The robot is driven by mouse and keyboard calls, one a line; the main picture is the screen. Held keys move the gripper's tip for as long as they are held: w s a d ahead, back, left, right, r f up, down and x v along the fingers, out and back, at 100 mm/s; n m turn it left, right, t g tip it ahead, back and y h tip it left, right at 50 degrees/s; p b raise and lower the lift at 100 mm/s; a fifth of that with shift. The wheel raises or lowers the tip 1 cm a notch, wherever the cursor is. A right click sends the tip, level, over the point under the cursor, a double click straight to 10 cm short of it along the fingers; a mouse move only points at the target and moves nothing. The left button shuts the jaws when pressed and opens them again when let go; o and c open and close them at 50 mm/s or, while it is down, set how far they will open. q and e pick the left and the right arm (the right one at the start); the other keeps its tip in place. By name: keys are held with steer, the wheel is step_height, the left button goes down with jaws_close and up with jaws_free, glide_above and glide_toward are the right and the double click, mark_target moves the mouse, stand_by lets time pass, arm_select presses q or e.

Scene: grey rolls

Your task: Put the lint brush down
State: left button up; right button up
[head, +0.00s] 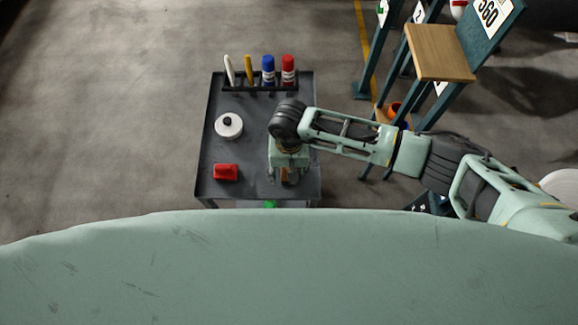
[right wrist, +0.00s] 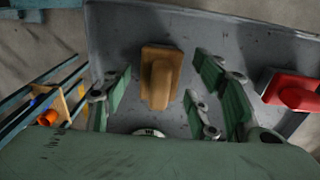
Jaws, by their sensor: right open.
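The lint brush (right wrist: 160,78), a brown block with a raised wooden handle, shows in the right wrist view on the grey cart top. My right gripper (right wrist: 158,92) is open, with green fingers spread on both sides of the brush and visible gaps between them and it. In the head view my right gripper (head: 286,178) is low over the right front part of the cart, and it mostly hides the brush there. My left gripper is not in view.
The dark cart (head: 208,150) also holds a red block with a handle (head: 226,172), a white round item with a black knob (head: 228,125) and a rack (head: 262,89) of upright markers and bottles at the back. A wooden-topped stand (head: 440,66) is to the right.

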steer(key=shift+r+p, duration=0.3)
step_height(320, 180, up, 12)
steer(key=b, duration=0.4)
steer(key=shift+f, duration=0.15)
steer(key=shift+s, duration=0.1)
